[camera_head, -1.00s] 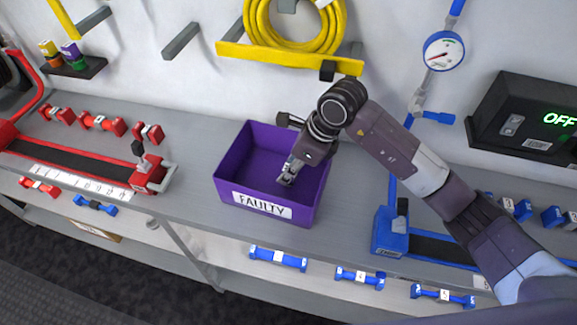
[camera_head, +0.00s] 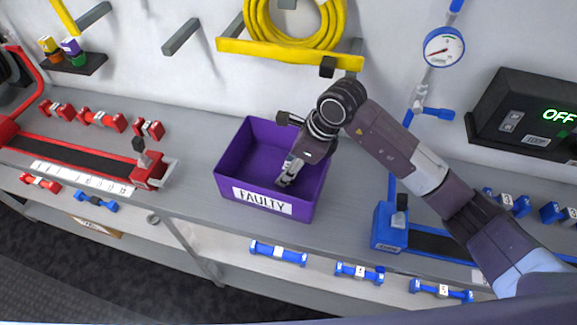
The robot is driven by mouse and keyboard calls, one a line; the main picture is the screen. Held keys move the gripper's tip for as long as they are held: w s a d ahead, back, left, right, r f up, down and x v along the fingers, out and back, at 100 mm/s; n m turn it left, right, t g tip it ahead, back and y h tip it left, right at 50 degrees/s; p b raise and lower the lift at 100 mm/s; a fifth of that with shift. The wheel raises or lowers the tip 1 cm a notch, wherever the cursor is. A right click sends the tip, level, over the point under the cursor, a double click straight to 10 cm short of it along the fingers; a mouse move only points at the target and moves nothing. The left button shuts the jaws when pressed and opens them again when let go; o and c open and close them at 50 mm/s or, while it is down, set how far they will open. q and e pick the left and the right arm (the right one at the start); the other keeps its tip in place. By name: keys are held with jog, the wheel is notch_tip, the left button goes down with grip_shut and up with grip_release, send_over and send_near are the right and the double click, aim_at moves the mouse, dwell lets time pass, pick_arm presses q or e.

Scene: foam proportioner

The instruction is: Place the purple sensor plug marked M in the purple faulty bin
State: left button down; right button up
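The purple faulty bin (camera_head: 228,182) stands on the grey bench, with a white FAULTY label on its front. My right gripper (camera_head: 284,182) points down inside the bin, near its right side. Its fingertips look close together, but their gap and anything between them are too small to make out. A purple-topped plug (camera_head: 70,46) stands in a small black wall rack at the upper left, and its marking is not readable. I cannot make out a plug marked M in the bin or gripper. My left gripper is not in view.
A yellow hose coil (camera_head: 293,22) hangs on the wall behind the bin. A red fixture (camera_head: 150,170) stands left of the bin and a blue one (camera_head: 388,230) right of it. Several red and blue parts lie on the bench and lower shelf (camera_head: 235,236).

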jog(key=b+v, duration=0.2)
jog(key=v, duration=1)
jog(key=shift+s, duration=0.1)
dwell(1.1)
